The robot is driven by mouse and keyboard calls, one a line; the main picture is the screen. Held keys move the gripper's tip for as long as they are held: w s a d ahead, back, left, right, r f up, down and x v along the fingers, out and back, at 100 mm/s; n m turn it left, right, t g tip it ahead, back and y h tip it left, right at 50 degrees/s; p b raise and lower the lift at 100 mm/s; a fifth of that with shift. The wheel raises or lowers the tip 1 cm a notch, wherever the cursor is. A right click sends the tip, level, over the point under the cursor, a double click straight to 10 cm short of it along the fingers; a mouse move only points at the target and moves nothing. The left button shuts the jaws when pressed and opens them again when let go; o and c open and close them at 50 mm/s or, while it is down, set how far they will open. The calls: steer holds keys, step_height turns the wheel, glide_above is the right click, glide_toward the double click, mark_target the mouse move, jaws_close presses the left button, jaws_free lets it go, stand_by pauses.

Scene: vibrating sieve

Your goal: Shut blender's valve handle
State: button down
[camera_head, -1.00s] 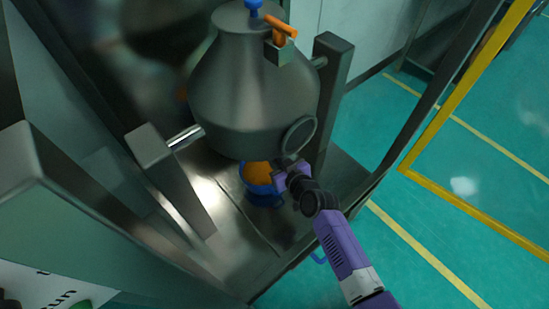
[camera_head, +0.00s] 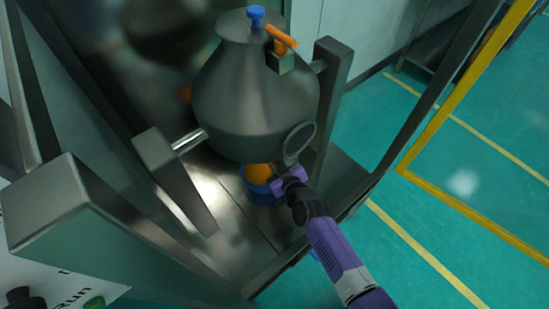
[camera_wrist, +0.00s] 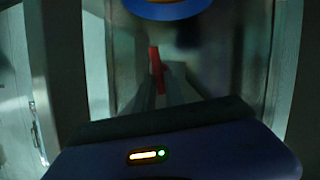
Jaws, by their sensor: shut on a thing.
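The blender is a grey metal vessel (camera_head: 250,105) hung between two posts, with a blue knob (camera_head: 256,14) and an orange handle (camera_head: 281,39) on top. My gripper (camera_head: 280,186) is low at the vessel's underside, beside a blue container with an orange inside (camera_head: 259,174). In the wrist view a narrow red handle (camera_wrist: 156,60) stands at the tips of my grey fingers (camera_wrist: 163,85), which are shut on it. It appears to be the valve handle; its valve is hidden in the head view. The blue and orange rim (camera_wrist: 165,10) shows at the top of the wrist view.
A metal post (camera_head: 322,115) stands right of the vessel and another (camera_head: 172,175) at its left. A grey cabinet edge (camera_head: 90,220) fills the lower left. A yellow-framed clear panel (camera_head: 450,100) is at right. The green floor is open at lower right.

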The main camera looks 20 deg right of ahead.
steer(key=shift+a+n+p, duration=0.25)
steer(key=shift+n+p, duration=0.15)
steer(key=shift+p, duration=0.25)
steer(key=shift+s+f+n+t+h+p, duration=0.1)
steer(key=shift+n+t+h+p, duration=0.35)
steer(key=shift+p, duration=0.6)
steer(key=n+t+b, duration=0.1)
steer(key=n+b, duration=0.1)
steer(key=n, duration=0.1)
steer(key=f+n+t+h+b, duration=0.1)
steer(key=n+t+b, duration=0.1)
steer(key=n+b, duration=0.1)
steer(key=a+f+n+t+b, duration=0.1)
steer(key=n+b, duration=0.2)
steer(key=shift+s+f+n+h, duration=0.1)
steer(key=shift+n+h, duration=0.15)
steer(key=shift+n+t, duration=0.25)
steer(key=shift+n, duration=0.05)
steer(key=c, duration=1.4)
jaws_free()
steer(key=shift+d, duration=0.1)
